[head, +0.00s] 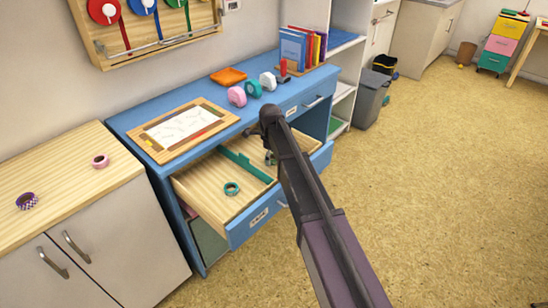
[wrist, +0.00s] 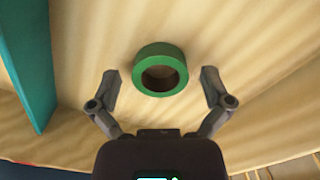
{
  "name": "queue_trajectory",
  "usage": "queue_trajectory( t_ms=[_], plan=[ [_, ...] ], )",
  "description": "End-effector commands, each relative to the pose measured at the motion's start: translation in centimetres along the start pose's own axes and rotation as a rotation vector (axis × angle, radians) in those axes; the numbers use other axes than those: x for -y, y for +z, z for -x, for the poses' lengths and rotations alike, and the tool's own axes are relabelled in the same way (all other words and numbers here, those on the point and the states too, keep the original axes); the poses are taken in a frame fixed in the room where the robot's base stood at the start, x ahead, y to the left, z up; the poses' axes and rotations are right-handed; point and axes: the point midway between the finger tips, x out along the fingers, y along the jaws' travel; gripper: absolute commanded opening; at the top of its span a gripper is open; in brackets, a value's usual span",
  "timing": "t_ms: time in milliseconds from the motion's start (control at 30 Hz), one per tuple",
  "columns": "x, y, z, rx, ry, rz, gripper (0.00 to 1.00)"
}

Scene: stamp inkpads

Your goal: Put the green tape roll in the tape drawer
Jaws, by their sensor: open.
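The green tape roll (wrist: 160,51) lies flat on the drawer's wooden floor in the wrist view, to the right of a teal divider (wrist: 32,60). My gripper (wrist: 160,75) is open, its two fingers on either side of the roll and apart from it. The head view shows the pulled-out drawer (head: 203,183) with its divider (head: 246,165). A teal-green tape roll (head: 232,189) lies in the compartment left of the divider. My arm hides much of the right compartment, where my gripper (head: 270,158) is partly seen. The drawer label is too small to read.
On the blue desk (head: 180,93) are a framed board (head: 182,130), a pink roll (head: 237,96), a teal roll (head: 253,89) and an orange tray (head: 228,76). A purple patterned roll (head: 27,201) and a pink roll (head: 100,160) lie on the left cabinet.

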Motion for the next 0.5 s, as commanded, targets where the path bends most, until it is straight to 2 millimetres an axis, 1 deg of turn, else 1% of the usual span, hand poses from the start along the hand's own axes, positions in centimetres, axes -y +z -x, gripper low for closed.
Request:
queue_trajectory(
  t_ms=[267,500],
  plan=[
    [0.0,0.0,0.06,0.0,0.0,0.0,1.0],
    [0.0,0.0,0.82,0.0,0.0,0.0,1.0]
  ],
)
